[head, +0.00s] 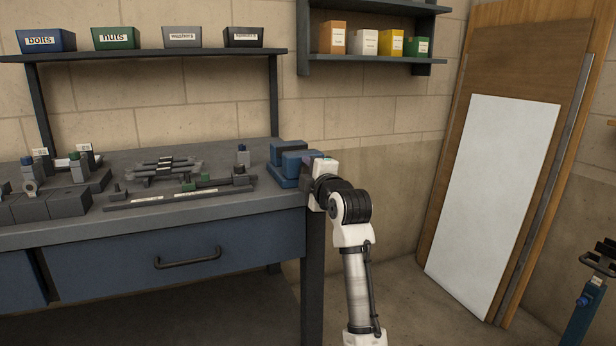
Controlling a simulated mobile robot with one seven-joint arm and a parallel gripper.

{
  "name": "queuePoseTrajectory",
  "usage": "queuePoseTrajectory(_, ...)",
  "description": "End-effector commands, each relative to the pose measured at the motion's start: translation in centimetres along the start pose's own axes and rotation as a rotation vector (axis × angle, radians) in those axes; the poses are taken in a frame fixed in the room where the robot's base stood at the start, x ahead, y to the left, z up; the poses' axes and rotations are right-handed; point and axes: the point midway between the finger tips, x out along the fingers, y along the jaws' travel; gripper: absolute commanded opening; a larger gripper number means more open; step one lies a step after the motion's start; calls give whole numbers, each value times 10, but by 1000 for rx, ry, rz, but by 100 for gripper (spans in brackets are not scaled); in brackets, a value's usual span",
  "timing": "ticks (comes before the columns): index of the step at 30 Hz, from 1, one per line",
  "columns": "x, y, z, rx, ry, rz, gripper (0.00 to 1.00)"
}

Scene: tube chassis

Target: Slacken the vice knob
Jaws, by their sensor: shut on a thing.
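The blue vice (284,168) stands on the right end of the workbench. My gripper (311,170) is at the vice's right front side, level with its body. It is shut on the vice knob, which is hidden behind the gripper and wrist. The fingertips are too small and covered to make out. My arm comes up from the floor side, just beyond the bench's right edge.
The grey workbench (240,212) holds tubes, fixture blocks and clamps left of the vice. A wall shelf (375,59) with small boxes hangs above. Boards (497,200) lean on the wall at right. Bare floor lies between bench and boards.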

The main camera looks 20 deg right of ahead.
Motion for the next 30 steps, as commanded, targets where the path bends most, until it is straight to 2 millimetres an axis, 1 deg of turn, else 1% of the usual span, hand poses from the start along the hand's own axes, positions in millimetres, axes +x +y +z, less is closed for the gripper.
queuePoseTrajectory(1, 0, 0, 3, -23, -5, 2, 14)
queuePoseTrajectory(9, 0, 1, 2, -102, -5, 3, 14)
queuePoseTrajectory(24, 0, 2, 3, -116, -6, 5, 14)
queuePoseTrajectory(25, 0, 2, 3, -116, -6, 5, 41)
queuePoseTrajectory(29, 0, 1, 2, -115, -4, 4, 58)
queuePoseTrajectory(30, 0, 1, 2, -115, -4, 4, 59)
